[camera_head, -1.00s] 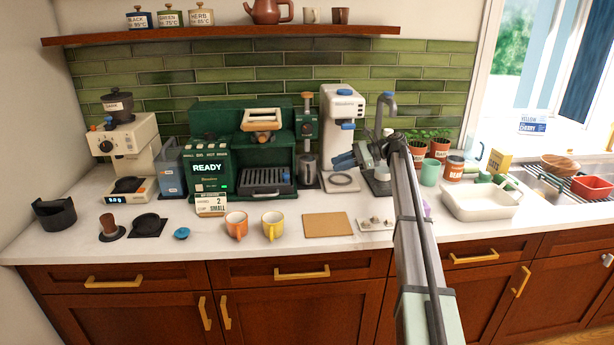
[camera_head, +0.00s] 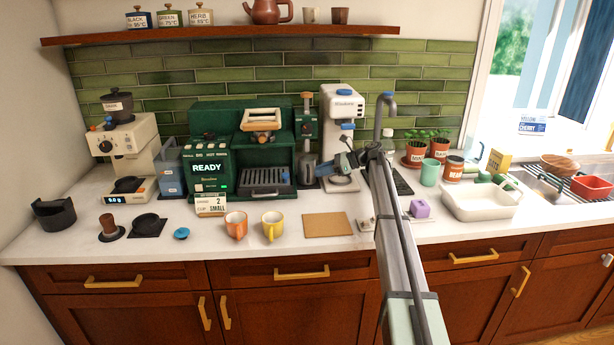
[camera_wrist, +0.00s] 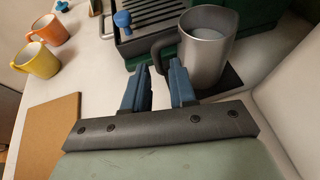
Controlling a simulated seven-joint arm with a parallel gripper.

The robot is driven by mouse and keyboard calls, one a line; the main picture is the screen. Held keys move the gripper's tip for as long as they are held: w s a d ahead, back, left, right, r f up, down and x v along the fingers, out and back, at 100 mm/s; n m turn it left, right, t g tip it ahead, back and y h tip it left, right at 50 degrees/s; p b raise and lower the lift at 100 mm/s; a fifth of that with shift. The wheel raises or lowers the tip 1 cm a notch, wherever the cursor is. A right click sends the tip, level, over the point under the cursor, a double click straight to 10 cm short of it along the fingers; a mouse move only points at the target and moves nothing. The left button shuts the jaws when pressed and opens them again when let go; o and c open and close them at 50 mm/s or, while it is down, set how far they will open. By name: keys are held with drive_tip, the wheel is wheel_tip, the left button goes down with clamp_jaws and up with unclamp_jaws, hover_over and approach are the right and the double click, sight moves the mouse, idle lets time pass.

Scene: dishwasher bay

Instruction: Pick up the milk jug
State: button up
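The milk jug (camera_wrist: 207,45) is a grey metal pitcher with pale liquid inside, upright in the wrist view. Its dark handle (camera_wrist: 157,55) points towards my gripper (camera_wrist: 159,68). My gripper is open, with its two blue fingers apart. The handle shows just ahead of the gap between the fingertips; I cannot tell whether it is inside the gap. In the head view the jug (camera_head: 306,172) stands on the counter beneath the green frother stand, and my gripper (camera_head: 338,163) is to its right. No grip on the jug shows.
A white grinder (camera_head: 343,110) stands behind my gripper. The green coffee machine (camera_head: 262,140) is left of the jug. Orange (camera_head: 236,225) and yellow (camera_head: 272,226) mugs and a tan board (camera_head: 327,224) lie in front. A purple block (camera_head: 420,208) sits to the right.

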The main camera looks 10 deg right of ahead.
sight(308, 180)
drive_tip(key=shift+f+x, duration=0.15)
drive_tip(key=shift+x, duration=1.3)
drive_tip(key=shift+f+x, duration=0.15)
drive_tip(key=shift+x, duration=1.3)
drive_tip(key=shift+s+d, duration=0.1)
drive_tip(key=shift+s, duration=0.1)
drive_tip(key=shift+c, duration=0.4)
clamp_jaws()
